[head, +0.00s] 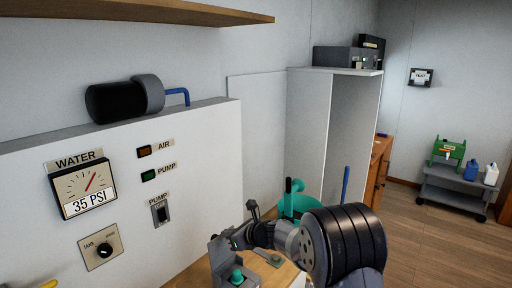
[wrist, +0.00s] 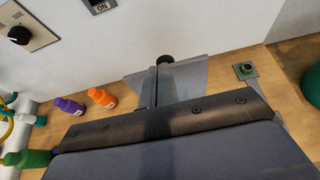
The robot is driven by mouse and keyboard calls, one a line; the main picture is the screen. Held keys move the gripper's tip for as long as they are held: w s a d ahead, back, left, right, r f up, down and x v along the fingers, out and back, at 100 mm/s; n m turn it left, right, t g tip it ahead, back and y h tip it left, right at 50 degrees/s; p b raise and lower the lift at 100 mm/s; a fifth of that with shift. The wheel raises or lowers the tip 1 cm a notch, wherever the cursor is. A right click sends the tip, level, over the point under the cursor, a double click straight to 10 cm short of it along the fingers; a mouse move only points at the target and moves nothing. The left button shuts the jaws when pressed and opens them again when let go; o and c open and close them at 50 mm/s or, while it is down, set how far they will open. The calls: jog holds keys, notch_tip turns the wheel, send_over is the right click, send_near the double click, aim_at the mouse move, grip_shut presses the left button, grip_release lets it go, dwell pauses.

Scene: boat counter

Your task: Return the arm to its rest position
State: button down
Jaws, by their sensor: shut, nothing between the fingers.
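My gripper (wrist: 158,84) shows in the wrist view as two grey fingers brought together, with nothing between them. In the head view my arm reaches in from the lower right, and my gripper (head: 226,246) is low over the wooden counter, in front of the white panel. Its fingertips are small and partly hidden there, and whether they touch the counter is unclear.
The white panel (head: 120,190) carries a water gauge (head: 84,191), a pump switch (head: 159,211) and a tank knob (head: 103,250). An orange bottle (wrist: 101,97) and a purple bottle (wrist: 70,106) are on the counter. A teal round object (head: 297,204) is behind my arm. Open floor lies right.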

notch_tip(320, 180, down, 2)
jog(key=shift+w+a+f+b, duration=0.1)
jog(key=shift+b, duration=0.3)
